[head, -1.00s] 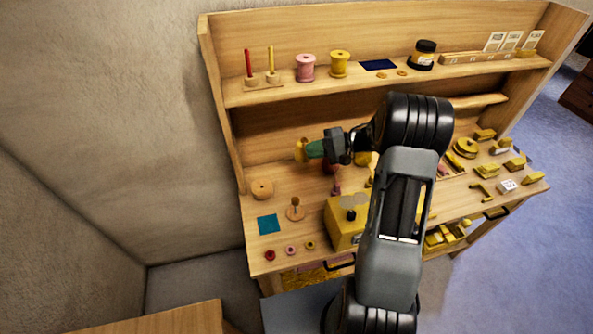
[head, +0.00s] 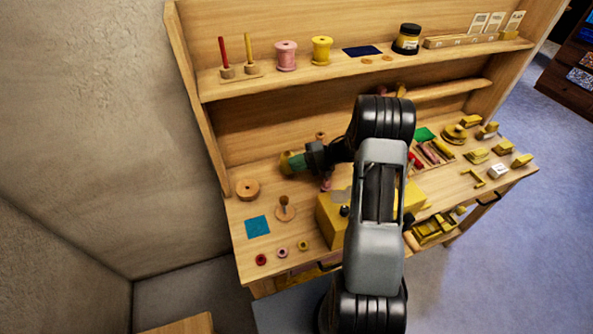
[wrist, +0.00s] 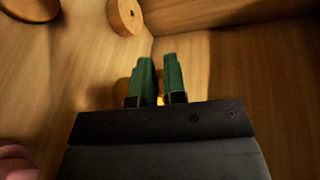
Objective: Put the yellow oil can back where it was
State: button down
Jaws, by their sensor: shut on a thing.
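My gripper (head: 293,162) has green fingers and reaches left over the back left of the wooden workbench, close above its top. A small yellow thing, which I take to be the yellow oil can (head: 284,164), shows at the fingertips. The fingers are shut on it. In the wrist view my gripper (wrist: 158,78) shows two green fingers with a narrow gap, and only a sliver of yellow (wrist: 160,100) between them. Most of the can is hidden, so I cannot tell its tilt or whether it touches the bench.
A wooden disc (head: 247,189), a blue square (head: 257,227) and a wooden peg stand (head: 285,212) are on the left of the bench. A yellow box (head: 327,222) stands near my arm. The shelf above holds a pink spool (head: 286,56) and a yellow spool (head: 321,50).

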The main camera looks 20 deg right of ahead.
jog(key=shift+f, duration=1.7)
jog(key=c, duration=1.2)
grip_release()
jog(key=shift+f, duration=0.1)
jog(key=b+v, duration=0.1)
jog(key=v, duration=1.1)
